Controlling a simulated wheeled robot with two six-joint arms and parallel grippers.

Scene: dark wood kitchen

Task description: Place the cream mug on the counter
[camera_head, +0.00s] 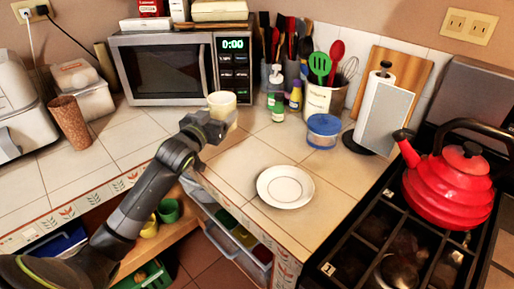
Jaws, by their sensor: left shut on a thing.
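The cream mug (222,103) is in the head view, in front of the microwave's right side. My left gripper (212,124) is shut on the cream mug, and hides its lower left part. The mug looks upright. It is over or on the tiled counter (240,156); I cannot tell whether its base touches the tiles. My right gripper is not in view.
A white saucer (285,187) lies near the counter's corner. The microwave (170,65) is at the back. A red kettle (448,185) sits on the stove at right. Tiles around the saucer are clear.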

